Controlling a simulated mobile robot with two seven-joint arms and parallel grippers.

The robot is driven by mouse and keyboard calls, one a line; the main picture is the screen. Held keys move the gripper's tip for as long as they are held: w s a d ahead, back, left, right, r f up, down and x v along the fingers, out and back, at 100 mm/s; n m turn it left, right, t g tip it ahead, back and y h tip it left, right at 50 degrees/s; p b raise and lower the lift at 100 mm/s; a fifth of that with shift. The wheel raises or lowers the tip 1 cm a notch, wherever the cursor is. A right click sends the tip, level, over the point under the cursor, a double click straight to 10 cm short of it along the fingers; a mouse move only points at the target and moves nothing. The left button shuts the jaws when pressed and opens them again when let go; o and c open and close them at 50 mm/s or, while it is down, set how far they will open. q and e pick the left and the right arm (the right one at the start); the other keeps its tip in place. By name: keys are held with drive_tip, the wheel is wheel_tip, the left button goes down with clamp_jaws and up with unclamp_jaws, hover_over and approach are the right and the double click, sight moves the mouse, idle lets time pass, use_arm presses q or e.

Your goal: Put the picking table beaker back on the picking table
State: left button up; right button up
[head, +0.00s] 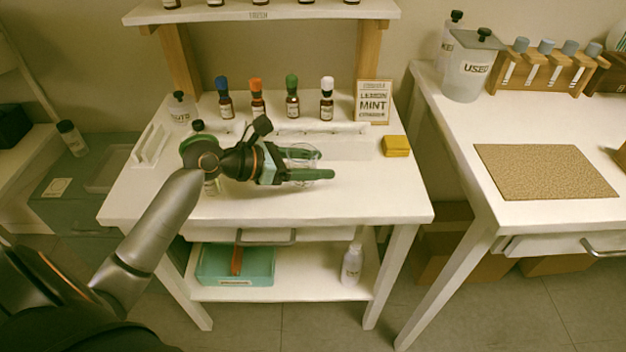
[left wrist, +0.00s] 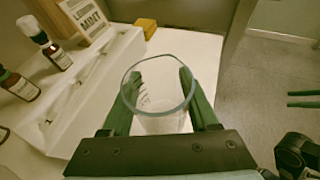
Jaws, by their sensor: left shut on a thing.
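The beaker (head: 302,153) is clear glass. My left gripper (head: 310,163) is shut on it, with one green finger on each side. In the left wrist view the beaker (left wrist: 158,98) shows its open rim, with markings on its wall. The beaker is over the white picking table (head: 375,195), right of its middle; I cannot tell whether its base touches the top. Two green fingers at the right edge of the left wrist view look like my right gripper (left wrist: 303,99), apart and empty over the floor.
Several capped bottles (head: 292,97) stand in a row behind the white rack (head: 345,143). A mint sign (head: 373,102) and a yellow block (head: 396,146) are at the back right. The front table top is clear. Another table (head: 440,125) stands to the right.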

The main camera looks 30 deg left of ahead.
sight(313, 188)
use_arm(q)
drive_tip(key=shift+w+a+f, duration=0.15)
drive_tip(key=shift+f, duration=0.15)
drive_tip(key=f+b, duration=0.2)
drive_tip(key=f, duration=0.1)
drive_tip(key=shift+w+a+f, duration=0.1)
drive_tip(key=shift+a+f, duration=0.1)
drive_tip(key=shift+f, duration=0.05)
drive_tip(key=o, duration=1.4)
drive_tip(key=shift+f, duration=0.1)
